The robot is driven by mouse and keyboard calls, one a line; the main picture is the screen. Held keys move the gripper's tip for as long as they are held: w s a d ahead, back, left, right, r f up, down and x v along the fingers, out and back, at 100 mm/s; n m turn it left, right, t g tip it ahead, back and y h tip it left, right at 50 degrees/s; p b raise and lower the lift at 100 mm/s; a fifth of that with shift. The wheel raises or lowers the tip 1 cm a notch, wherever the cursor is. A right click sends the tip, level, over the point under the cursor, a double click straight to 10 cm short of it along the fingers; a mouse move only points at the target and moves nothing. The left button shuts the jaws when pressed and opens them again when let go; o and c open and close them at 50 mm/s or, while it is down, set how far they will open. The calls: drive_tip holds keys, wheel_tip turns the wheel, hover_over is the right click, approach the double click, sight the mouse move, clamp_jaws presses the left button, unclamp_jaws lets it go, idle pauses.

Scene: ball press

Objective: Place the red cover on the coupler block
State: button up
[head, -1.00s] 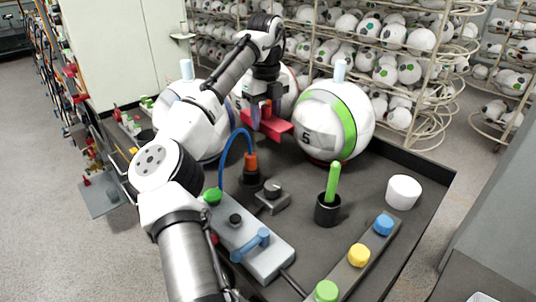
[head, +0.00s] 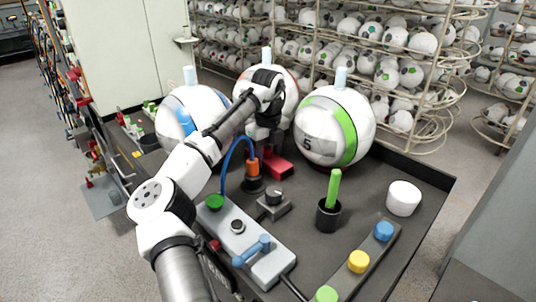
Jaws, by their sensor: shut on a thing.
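The red cover (head: 278,169) is low over the dark table, in front of the middle ball, with its left part behind the orange coupler. My gripper (head: 266,148) points down and is shut on the cover; its fingertips are partly hidden. An orange coupler (head: 253,167) with a blue hose stands upright on a dark round base (head: 253,184), just in front and left of the cover. I cannot tell which part is the coupler block; it may be hidden under or behind the cover. Whether the cover touches anything below is unclear.
White balls stand behind, one with a green band (head: 347,140) close right of the cover. A grey knob block (head: 273,205), black cup with green stick (head: 328,214), control box (head: 262,262) and white cylinder (head: 404,198) are nearer. Bare table (head: 300,185) lies right of the knob block.

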drive_tip(key=shift+f, duration=0.1)
drive_tip(key=o, duration=1)
